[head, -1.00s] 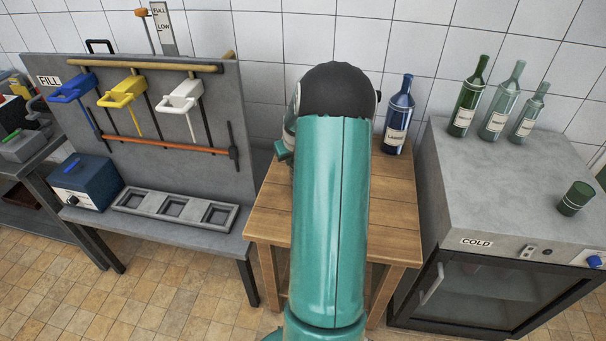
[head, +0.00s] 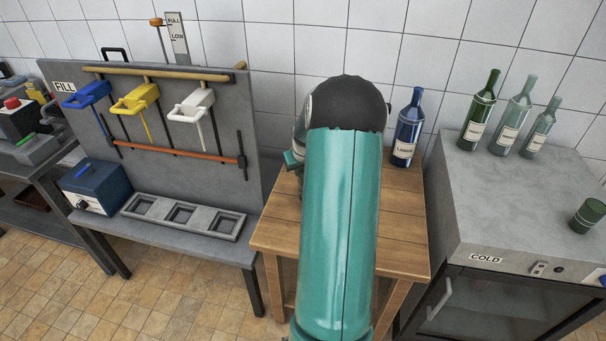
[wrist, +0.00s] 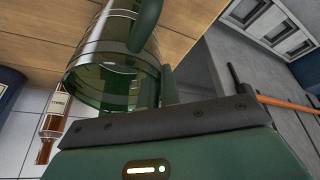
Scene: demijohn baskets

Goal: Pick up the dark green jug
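A dark green, see-through jug (wrist: 112,55) with bands around it and a thick green handle (wrist: 146,24) shows in the wrist view, tilted in the picture, over the wooden top. My gripper (wrist: 160,108) is right by its near end; its dark green housing and black bar fill the bottom of that view. One dark green finger-like part stands beside the jug. Both fingertips cannot be made out, so whether they grip the jug is unclear.
The wooden table (head: 401,210) has a dark blue bottle (head: 407,130) at its back right. A brown bottle (wrist: 50,125) shows in the wrist view. Right is the COLD cabinet (head: 500,205) with several green bottles and a small green cup (head: 587,216). Left is the FILL rack (head: 225,110).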

